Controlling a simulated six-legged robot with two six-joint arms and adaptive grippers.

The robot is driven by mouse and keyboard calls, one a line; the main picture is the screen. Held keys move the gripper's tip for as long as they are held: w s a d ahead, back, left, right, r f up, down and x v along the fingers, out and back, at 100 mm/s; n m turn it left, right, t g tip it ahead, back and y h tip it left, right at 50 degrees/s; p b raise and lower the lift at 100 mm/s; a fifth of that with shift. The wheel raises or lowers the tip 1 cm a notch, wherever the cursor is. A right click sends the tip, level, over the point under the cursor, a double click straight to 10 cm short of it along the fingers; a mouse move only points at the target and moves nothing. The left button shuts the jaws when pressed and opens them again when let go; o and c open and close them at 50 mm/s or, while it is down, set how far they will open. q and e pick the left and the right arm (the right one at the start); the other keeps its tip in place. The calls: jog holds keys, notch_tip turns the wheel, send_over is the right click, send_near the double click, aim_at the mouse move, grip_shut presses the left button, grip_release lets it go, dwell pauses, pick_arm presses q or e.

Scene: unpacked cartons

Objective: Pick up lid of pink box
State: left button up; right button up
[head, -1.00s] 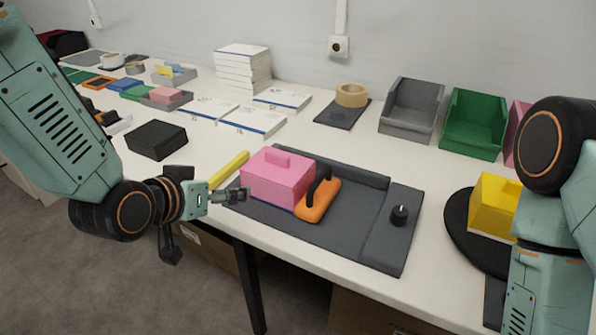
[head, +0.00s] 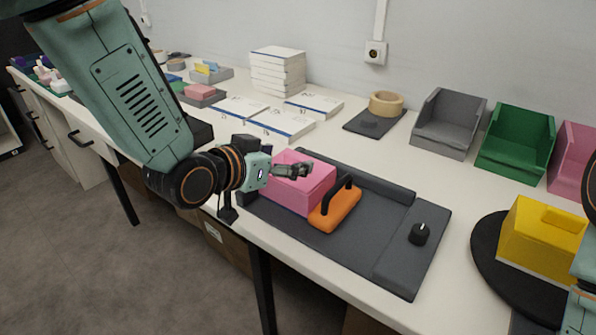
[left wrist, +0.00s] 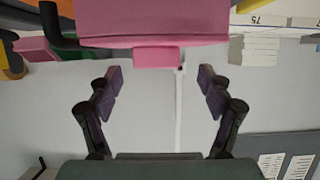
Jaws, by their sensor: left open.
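The pink box (head: 305,194) with its pink lid sits on the left part of a dark grey mat (head: 358,252). My left gripper (head: 298,170) is open at the top of the lid and hides the lid's knob in the head view. In the left wrist view the pink box (left wrist: 155,22) fills the top, with the lid knob (left wrist: 157,57) pointing between the open fingers (left wrist: 160,88). The knob lies just beyond the fingertips, with no visible contact. My right gripper is out of view.
An orange block with a black handle (head: 334,209) stands close to the right of the box. A black knob (head: 419,234) is on the mat's right part. A yellow box (head: 540,240) sits on a black round plate (head: 485,252). Grey (head: 447,124) and green (head: 515,143) bins stand behind.

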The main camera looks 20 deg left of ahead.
aim_at(294, 159)
pick_arm(q)
jog(key=shift+d+b+x, duration=0.25)
jog(key=shift+b+x, duration=0.2)
jog(key=shift+x, duration=1.5)
jog(key=shift+s+a+f, duration=0.1)
jog(key=shift+s, duration=0.1)
jog(key=shift+c, duration=0.2)
jog(key=shift+s, duration=0.1)
jog(key=shift+c, duration=0.8)
jog(key=c, duration=1.1)
